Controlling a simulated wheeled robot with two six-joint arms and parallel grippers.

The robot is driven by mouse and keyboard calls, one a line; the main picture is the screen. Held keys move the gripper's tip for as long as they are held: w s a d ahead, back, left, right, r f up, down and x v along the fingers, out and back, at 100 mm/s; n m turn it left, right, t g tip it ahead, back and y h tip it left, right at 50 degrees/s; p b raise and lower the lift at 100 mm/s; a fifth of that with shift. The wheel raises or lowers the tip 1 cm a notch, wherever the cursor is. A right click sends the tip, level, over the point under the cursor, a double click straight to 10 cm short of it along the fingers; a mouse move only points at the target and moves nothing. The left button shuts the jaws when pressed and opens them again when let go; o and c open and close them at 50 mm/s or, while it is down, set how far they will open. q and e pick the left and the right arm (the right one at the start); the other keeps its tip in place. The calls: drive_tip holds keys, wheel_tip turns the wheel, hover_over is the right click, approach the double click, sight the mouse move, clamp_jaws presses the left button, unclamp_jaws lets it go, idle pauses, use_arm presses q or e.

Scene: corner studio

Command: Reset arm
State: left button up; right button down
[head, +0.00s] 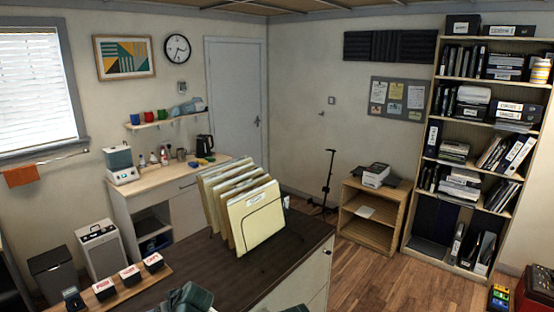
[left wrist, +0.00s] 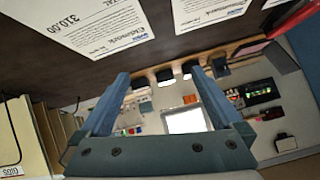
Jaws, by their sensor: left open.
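My left gripper (left wrist: 160,76) shows in the left wrist view as two blue-grey fingers spread apart, with nothing between them. Beyond the fingers lie the edge of a dark tabletop and the room past it. In the head view, a dark green part of my arm (head: 188,298) shows at the bottom edge over the dark table (head: 205,263); its fingertips cannot be made out there. My right gripper is in neither view.
A wire rack of cream folders (head: 258,218) stands on the table. A wooden strip with several dark red-and-white labelled blocks (head: 130,274) lies at its left. Printed sheets (left wrist: 90,25) lie on the tabletop in the wrist view.

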use_arm(q)
drive_tip(key=s+d+f+m+g+h, duration=0.1)
drive_tip(key=d, duration=0.1)
drive_tip(key=s+d+f+m+g+h, duration=0.1)
drive_tip(key=s+d+f, duration=0.1)
drive_tip(key=d, duration=0.1)
drive_tip(key=s+d+f+m+g+h, duration=0.1)
drive_tip(key=s+d+f+h, duration=0.1)
drive_tip(key=shift+s+d+f+m, duration=0.15)
drive_tip(key=shift+s+f+m, duration=0.05)
drive_tip(key=shift+m, duration=0.2)
drive_tip(key=s+d+f+m+g+h+b, duration=0.1)
drive_tip(key=s+d+f+m+b, duration=0.2)
drive_tip(key=d, duration=0.6)
drive_tip(key=s+d+f+m+g+h+b, duration=0.1)
drive_tip(key=s+d+f+m+g+b, duration=0.1)
drive_tip(key=s+d+f+m+b, duration=0.2)
drive_tip(key=s+d+f+b, duration=0.3)
drive_tip(key=d+f, duration=0.2)
drive_tip(key=shift+s+m, duration=0.2)
drive_tip(key=shift+m, duration=0.1)
